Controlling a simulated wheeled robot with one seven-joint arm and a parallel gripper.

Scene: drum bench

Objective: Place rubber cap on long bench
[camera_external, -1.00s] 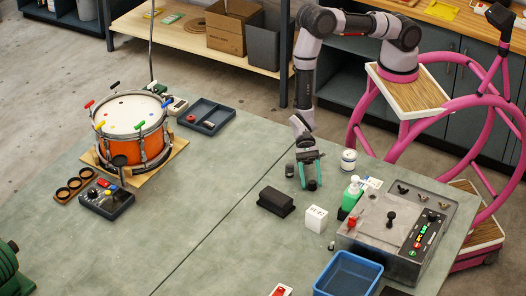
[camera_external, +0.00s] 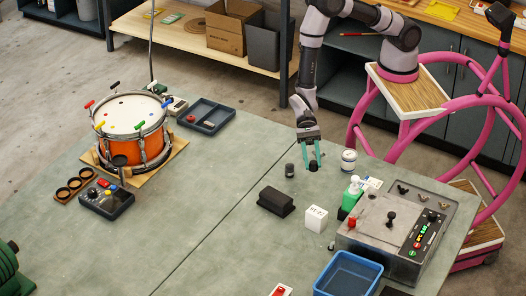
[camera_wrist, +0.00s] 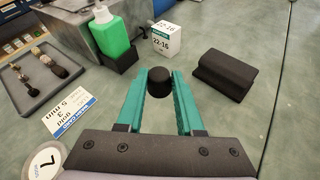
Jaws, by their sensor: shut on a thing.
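The black rubber cap (camera_external: 313,167) is between the teal fingertips of my gripper (camera_external: 313,163). In the wrist view the cap (camera_wrist: 159,80) sits at the ends of both fingers, and my gripper (camera_wrist: 159,88) is shut on it. The cap appears held above the grey-green bench (camera_external: 215,185); the exact gap is hard to tell.
Near my gripper are a white can (camera_external: 348,160), a green bottle (camera_external: 352,193), a white box (camera_external: 316,218) and a black block (camera_external: 276,201). A grey control box (camera_external: 395,225) and blue bin (camera_external: 348,273) are at right. A drum (camera_external: 132,128) stands left. Mid-bench is clear.

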